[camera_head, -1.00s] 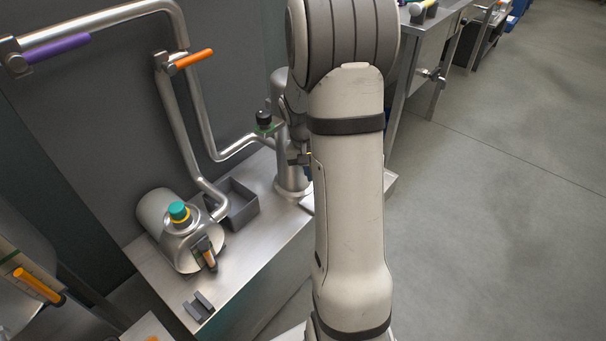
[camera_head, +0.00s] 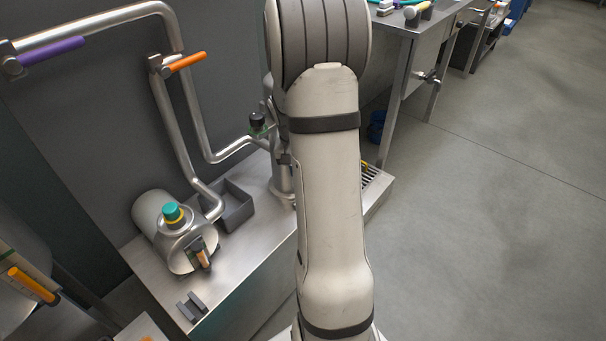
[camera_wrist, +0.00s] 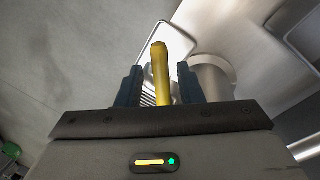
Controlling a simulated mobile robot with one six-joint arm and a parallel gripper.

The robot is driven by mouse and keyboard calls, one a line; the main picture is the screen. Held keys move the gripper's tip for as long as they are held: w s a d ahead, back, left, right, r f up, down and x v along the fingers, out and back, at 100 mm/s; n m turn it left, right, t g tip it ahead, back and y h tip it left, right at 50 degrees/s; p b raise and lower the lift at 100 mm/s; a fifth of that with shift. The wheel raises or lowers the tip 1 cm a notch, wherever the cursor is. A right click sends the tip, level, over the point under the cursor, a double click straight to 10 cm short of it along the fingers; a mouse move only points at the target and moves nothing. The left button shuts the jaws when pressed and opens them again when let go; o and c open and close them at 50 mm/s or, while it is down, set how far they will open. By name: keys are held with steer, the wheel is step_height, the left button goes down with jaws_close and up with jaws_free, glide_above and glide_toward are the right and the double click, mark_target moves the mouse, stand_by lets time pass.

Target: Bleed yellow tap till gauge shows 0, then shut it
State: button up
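The yellow tap handle (camera_wrist: 160,72) stands between the two dark blue fingers of my gripper (camera_wrist: 159,80) in the wrist view. The fingers are apart, with a gap visible on each side of the handle, so my gripper is open around it. In the head view my arm hides my gripper and most of the tap. Only a small yellow bit (camera_head: 364,165), perhaps part of the tap, shows at the arm's right edge. I cannot make out a gauge or a reading in either view.
A slotted drain (camera_head: 371,174) lies at the right end of the steel bench (camera_head: 245,265). A black knob with a green base (camera_head: 258,122), an orange-handled pipe valve (camera_head: 187,61), a purple lever (camera_head: 52,50) and a grey open box (camera_head: 238,208) are to the left. Floor on the right is clear.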

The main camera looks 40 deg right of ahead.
steer(key=shift+o, duration=0.5)
step_height(320, 180, up, 8)
steer(key=w+a+p, duration=0.1)
steer(key=p, duration=0.1)
steer(key=shift+f, duration=0.2)
steer(key=shift+a, duration=0.1)
